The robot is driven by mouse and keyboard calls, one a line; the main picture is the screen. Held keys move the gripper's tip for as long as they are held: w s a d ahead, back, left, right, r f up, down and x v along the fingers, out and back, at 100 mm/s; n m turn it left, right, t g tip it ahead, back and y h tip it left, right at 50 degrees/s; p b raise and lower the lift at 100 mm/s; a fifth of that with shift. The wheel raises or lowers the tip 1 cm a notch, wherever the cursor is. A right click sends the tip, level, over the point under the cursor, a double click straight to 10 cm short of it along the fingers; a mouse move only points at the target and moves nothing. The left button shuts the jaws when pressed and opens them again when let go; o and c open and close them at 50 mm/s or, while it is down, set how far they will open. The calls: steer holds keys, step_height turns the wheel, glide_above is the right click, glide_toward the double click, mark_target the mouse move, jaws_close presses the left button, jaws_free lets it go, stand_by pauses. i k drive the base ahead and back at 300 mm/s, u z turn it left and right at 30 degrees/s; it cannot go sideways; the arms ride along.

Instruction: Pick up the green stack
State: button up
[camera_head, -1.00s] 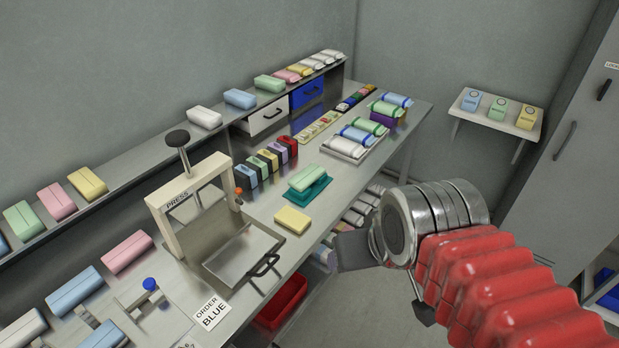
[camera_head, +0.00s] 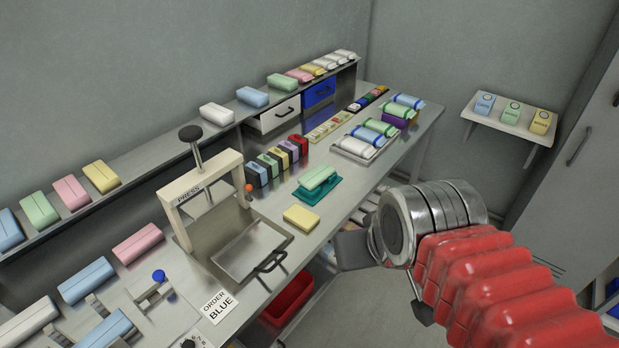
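A pale green block (camera_head: 318,177) lies on a teal holder (camera_head: 312,193) on the bench, right of the press. Other green things are a green pack (camera_head: 282,82) on the long back shelf, another green pack (camera_head: 40,209) at its left, a green roll (camera_head: 380,126) by the tray, and a green box (camera_head: 511,113) on the wall shelf. I cannot tell which is the green stack. My gripper (camera_head: 372,258) hangs in front of the bench, apart from all of these. The wrist hides most of its fingers, and nothing shows held in it.
A press (camera_head: 190,188) with a metal tray stands mid-bench. A yellow block (camera_head: 301,217) lies near the front edge. A red bin (camera_head: 289,298) sits below. A card (camera_head: 217,306) reads "ORDER BLUE". A cabinet (camera_head: 575,190) stands at the right. The floor between is open.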

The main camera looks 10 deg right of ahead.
mark_target(316, 176)
steer(key=u, duration=4.6)
steer(key=k, duration=0.65)
steer(key=u, duration=0.15)
